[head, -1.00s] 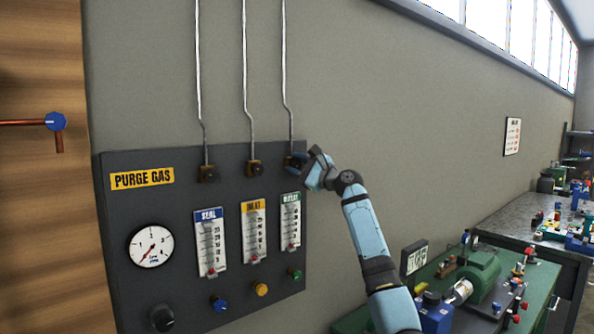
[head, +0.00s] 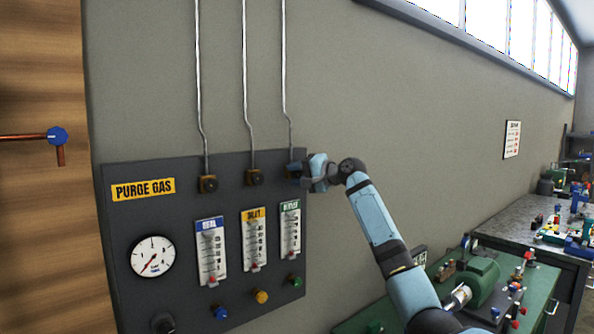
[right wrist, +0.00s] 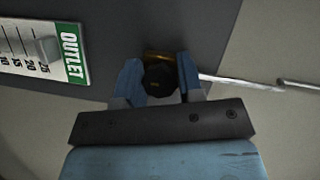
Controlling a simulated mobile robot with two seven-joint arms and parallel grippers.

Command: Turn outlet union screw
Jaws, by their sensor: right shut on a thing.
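The outlet union screw is the dark, rounded head (right wrist: 160,80) on a brass fitting, above the green-topped OUTLET flowmeter (head: 290,230) on the purge gas panel. My right gripper (right wrist: 161,82) has one blue finger on each side of it and is shut on it. In the head view, my right gripper (head: 301,172) is at the panel's upper right corner and hides most of this fitting. The OUTLET label (right wrist: 72,55) lies at the left in the right wrist view. My left gripper is not in view.
Two similar fittings, above SEAL (head: 208,184) and above INLET (head: 254,178), sit to the left with thin metal pipes rising from them. A gauge (head: 152,257) and coloured knobs are lower on the panel. A green bench (head: 440,300) with machinery stands at the right.

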